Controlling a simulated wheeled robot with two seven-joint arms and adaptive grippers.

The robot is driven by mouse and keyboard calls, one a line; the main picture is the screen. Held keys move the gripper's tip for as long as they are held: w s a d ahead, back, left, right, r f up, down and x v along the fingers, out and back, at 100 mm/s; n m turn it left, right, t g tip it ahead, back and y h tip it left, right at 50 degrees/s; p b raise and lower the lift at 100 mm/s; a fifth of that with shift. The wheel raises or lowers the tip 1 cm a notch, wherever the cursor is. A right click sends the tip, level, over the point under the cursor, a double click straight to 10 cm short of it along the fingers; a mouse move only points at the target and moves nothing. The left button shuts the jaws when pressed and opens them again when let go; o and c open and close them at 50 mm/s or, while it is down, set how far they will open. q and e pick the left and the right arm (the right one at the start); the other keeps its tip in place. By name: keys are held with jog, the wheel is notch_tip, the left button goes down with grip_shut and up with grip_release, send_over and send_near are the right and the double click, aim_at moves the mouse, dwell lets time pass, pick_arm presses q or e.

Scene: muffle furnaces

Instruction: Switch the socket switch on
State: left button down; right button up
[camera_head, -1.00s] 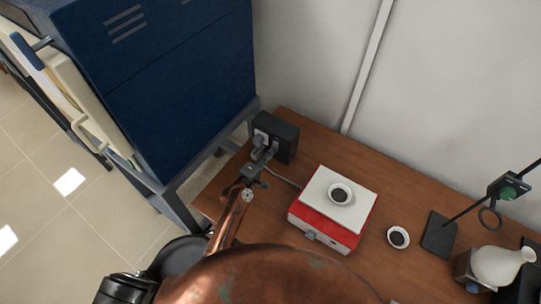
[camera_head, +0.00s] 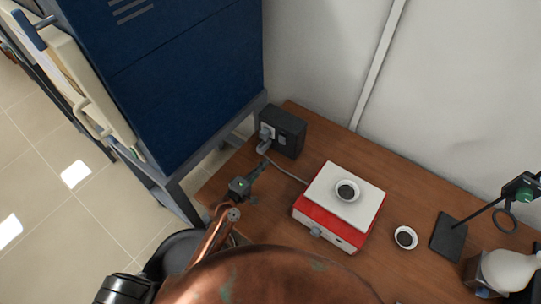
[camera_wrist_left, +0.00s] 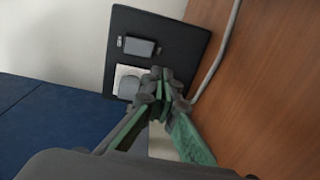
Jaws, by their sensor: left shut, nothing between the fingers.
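The black socket box (camera_head: 290,124) stands at the back left of the wooden table. It also shows in the left wrist view (camera_wrist_left: 178,42). Its dark rocker switch (camera_wrist_left: 139,47) sits beside a white socket (camera_wrist_left: 120,72) with a grey plug (camera_wrist_left: 129,88) in it. Whether the switch is on or off I cannot tell. My left gripper (camera_head: 261,166) is shut and empty, in front of the box and apart from it in the head view. In the left wrist view its closed fingertips (camera_wrist_left: 162,76) overlap the lower part of the box, near the plug. My right gripper is out of view.
A red and white hot plate (camera_head: 340,205) with a small dish (camera_head: 346,190) on it stands to the right, its cable (camera_head: 287,173) running toward the box. Another dish (camera_head: 405,238) and a stand (camera_head: 449,236) are farther right. A blue furnace (camera_head: 190,90) rises at the left.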

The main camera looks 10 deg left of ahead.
pick_arm(q)
jog(key=v, duration=0.2)
jog(key=shift+s+f, duration=0.25)
jog(key=shift+s, duration=0.2)
jog(key=shift+s+a, duration=0.2)
jog(key=shift+s, duration=0.15)
jog(key=shift+s+a, duration=0.1)
jog(key=shift+s, duration=0.05)
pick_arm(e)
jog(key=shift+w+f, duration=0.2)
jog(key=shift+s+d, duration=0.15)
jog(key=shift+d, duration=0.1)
